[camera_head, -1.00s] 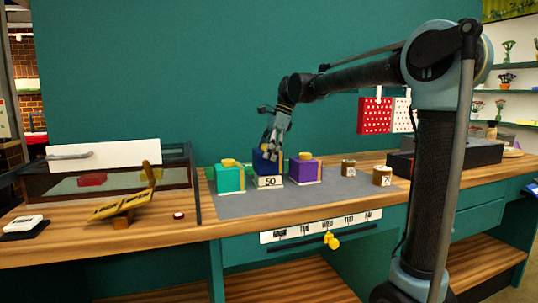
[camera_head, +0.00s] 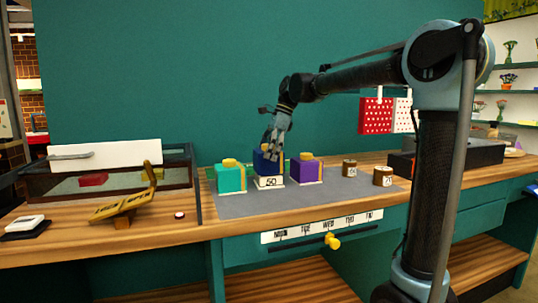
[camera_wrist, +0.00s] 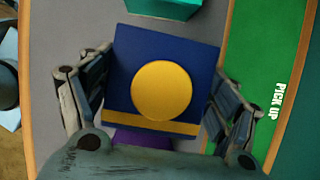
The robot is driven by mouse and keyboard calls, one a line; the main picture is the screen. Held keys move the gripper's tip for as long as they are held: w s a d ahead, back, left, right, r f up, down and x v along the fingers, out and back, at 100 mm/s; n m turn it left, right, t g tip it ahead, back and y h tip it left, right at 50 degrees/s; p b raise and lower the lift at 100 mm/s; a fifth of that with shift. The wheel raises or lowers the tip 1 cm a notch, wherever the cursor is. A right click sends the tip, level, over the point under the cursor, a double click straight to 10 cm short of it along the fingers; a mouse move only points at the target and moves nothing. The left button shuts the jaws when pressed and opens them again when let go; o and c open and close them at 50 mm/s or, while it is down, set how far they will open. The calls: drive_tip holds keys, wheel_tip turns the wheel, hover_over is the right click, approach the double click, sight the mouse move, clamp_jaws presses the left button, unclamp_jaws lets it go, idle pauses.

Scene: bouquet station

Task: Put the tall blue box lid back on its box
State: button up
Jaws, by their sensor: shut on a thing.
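The tall blue box (camera_head: 268,168) stands upright in the middle of the row, behind a white "50" tag (camera_head: 270,182). Its blue lid (camera_wrist: 130,75), with a round yellow knob (camera_wrist: 161,91) and a yellow stripe, shows from above in the wrist view. My gripper (camera_head: 271,153) comes down from above, and its fingers (camera_wrist: 158,92) lie along two opposite sides of the lid, shut on it. The lid is over the box; whether it is fully seated is hidden by the fingers and the angle.
A teal box (camera_head: 230,179) stands close on the left and a purple box (camera_head: 306,170) close on the right. Two small brown jars (camera_head: 382,176) stand farther right. A green "PICK UP" strip (camera_wrist: 262,60) shows in the wrist view. The grey mat's front (camera_head: 300,203) is clear.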

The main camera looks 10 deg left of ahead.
drive_tip(key=shift+f, duration=1.6)
idle(1.6)
drive_tip(key=o, duration=1)
drive_tip(key=shift+r, duration=4)
drive_tip(key=shift+s, duration=0.1)
